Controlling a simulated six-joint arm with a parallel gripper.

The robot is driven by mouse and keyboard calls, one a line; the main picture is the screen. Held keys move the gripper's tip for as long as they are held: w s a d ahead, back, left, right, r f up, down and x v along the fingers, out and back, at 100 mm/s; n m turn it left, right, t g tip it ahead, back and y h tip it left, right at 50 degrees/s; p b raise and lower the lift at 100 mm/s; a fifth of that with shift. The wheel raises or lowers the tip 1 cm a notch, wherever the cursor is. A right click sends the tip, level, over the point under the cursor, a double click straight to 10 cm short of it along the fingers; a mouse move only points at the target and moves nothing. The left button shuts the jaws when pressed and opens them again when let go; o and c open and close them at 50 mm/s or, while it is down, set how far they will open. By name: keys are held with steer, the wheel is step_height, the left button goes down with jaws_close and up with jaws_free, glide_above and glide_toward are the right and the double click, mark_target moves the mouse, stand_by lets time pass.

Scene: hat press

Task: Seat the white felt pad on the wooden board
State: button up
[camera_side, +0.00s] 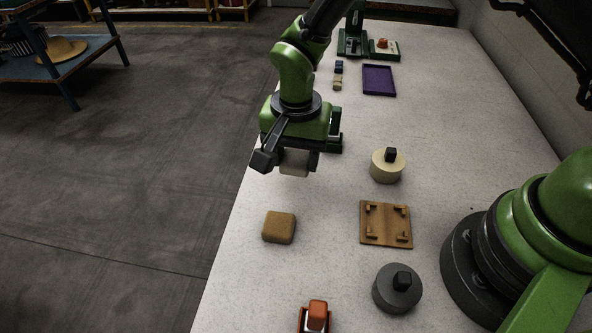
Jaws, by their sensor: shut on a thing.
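My gripper (294,165) hangs over the left part of the table, pointing down. It is shut on the white felt pad (294,163), a pale block whose upper part the jaws hide. The pad appears to be held above the table. The wooden board (386,241) lies flat to the lower right of my gripper, apart from it. It has small raised wooden brackets near its corners, and its middle is bare.
A tan block (279,227) lies left of the board. A cream cylinder with a black knob (387,167) stands behind it, and a grey one (397,289) in front. An orange-topped item (316,315) is at the bottom. A purple tray (379,80) lies further back.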

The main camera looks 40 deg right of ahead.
step_height(320, 180, up, 3)
steer(key=shift+r, duration=0.1)
steer(key=shift+s+d+r, duration=0.1)
steer(key=shift+s+r, duration=0.1)
steer(key=s+d+f, duration=0.1)
steer(key=s, duration=0.1)
steer(key=s+d+f, duration=0.1)
steer(key=s, duration=0.1)
steer(key=s+d+f, duration=0.1)
steer(key=s, duration=0.1)
steer(key=shift+s+d+f, duration=0.1)
steer(key=shift+s+d, duration=0.15)
steer(key=shift+s, duration=0.05)
glide_above(385, 223)
steer(key=shift+f+n, duration=0.3)
steer(key=shift+f, duration=1.95)
steer(key=shift+f, duration=0.45)
steer(key=o, duration=1)
steer(key=shift+r, duration=0.1)
